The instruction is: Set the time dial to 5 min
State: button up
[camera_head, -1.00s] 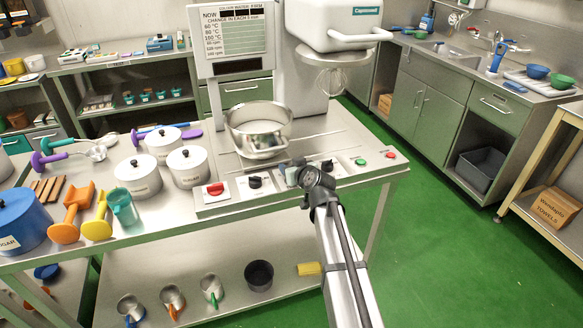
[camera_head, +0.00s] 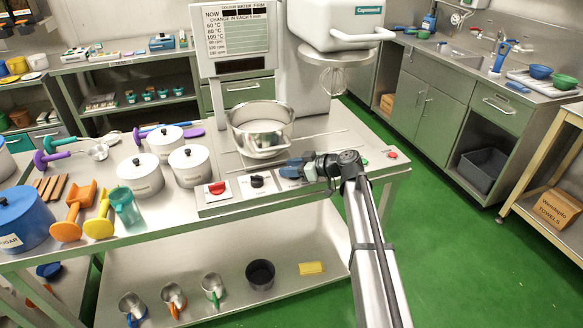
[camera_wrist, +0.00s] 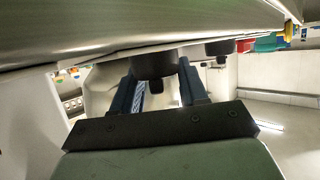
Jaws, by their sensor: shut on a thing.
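My gripper (camera_head: 289,170) is at the front control panel of the machine. Its blue fingers are shut on a black dial, the third control from the left, which they hide in the head view. In the wrist view my gripper (camera_wrist: 158,90) has a finger on each side of this black dial (camera_wrist: 153,63). A red dial (camera_head: 217,188) and another black dial (camera_head: 256,181) stand to its left. My wrist hides the panel just to its right; a further black dial (camera_wrist: 217,48) shows in the wrist view. The dial labels and the held dial's pointer are unreadable.
A steel bowl (camera_head: 261,130) stands behind the panel. A green button and a red button (camera_head: 391,154) are at the panel's right. White lidded pots (camera_head: 189,165) stand to the left. The green floor at the right is open.

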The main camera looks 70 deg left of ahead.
jog(key=shift+d+f+n+g+h, duration=0.1)
jog(key=shift+f+n+g+h, duration=0.05)
jog(key=shift+n+g+h, duration=0.45)
jog(key=shift+h, duration=0.3)
jog(key=o, duration=0.9)
jog(key=shift+c, duration=0.2)
jog(key=v, duration=1.3)
jog(key=shift+w+d, duration=0.25)
jog(key=shift+d, duration=0.05)
